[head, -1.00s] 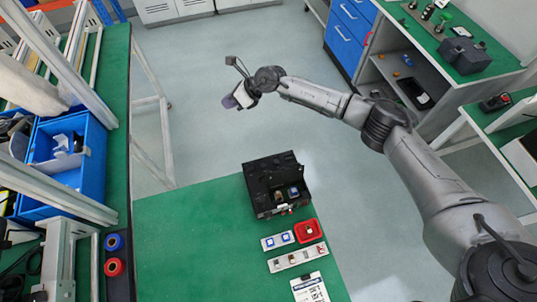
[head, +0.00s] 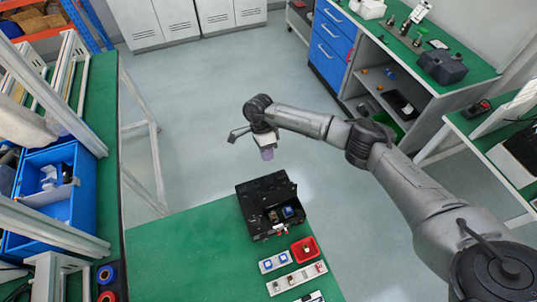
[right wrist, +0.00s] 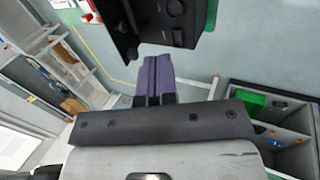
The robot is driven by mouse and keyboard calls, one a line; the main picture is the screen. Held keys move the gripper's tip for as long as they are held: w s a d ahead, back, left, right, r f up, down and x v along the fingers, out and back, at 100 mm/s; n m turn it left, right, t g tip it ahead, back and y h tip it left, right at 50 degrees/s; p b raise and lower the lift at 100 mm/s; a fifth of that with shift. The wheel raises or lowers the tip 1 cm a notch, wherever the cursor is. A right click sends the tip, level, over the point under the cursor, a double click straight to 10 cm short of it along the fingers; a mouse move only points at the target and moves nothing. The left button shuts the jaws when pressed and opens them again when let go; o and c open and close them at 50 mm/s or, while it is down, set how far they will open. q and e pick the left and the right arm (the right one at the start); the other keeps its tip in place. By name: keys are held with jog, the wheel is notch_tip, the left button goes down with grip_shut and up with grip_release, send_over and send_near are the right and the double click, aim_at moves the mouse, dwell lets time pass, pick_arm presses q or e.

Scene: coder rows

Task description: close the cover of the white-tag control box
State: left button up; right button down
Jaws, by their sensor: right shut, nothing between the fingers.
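The black control box (head: 258,190) stands at the far end of the green table in the head view. One part of it is open and shows a blue switch and other small parts inside. I cannot make out a white tag or the cover's exact angle. My right gripper (head: 267,154) is shut and empty, with purple fingers pointing down, beyond the box and apart from it. In the right wrist view the purple fingers (right wrist: 155,80) lie together, and part of the black box (right wrist: 168,22) shows at the top. My left gripper is out of view.
On the green table (head: 180,250), a red block (head: 305,250), a plate with blue switches (head: 275,262) and a grey strip (head: 297,279) lie in front of the box. A blue bin (head: 80,205) stands at left. The floor beyond the table is clear.

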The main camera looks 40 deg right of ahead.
aim_at(278, 194)
jog(key=p+x, duration=0.1)
jog(key=x, duration=0.5)
jog(key=shift+s+a+f, duration=0.1)
jog(key=shift+s+f, duration=0.1)
jog(key=shift+s+a+f+p, duration=0.1)
jog(key=shift+s+f+p, duration=0.2)
jog(key=shift+p, duration=0.3)
jog(key=shift+s+a+r+p, duration=0.2)
jog(key=shift+s+p, duration=0.25)
jog(key=shift+s, duration=0.15)
jog(key=shift+s+a+r+p, duration=0.1)
jog(key=shift+s+a+p, duration=0.1)
jog(key=shift+s+p, duration=0.35)
jog(key=shift+s+a, duration=0.2)
jog(key=shift+s, duration=0.3)
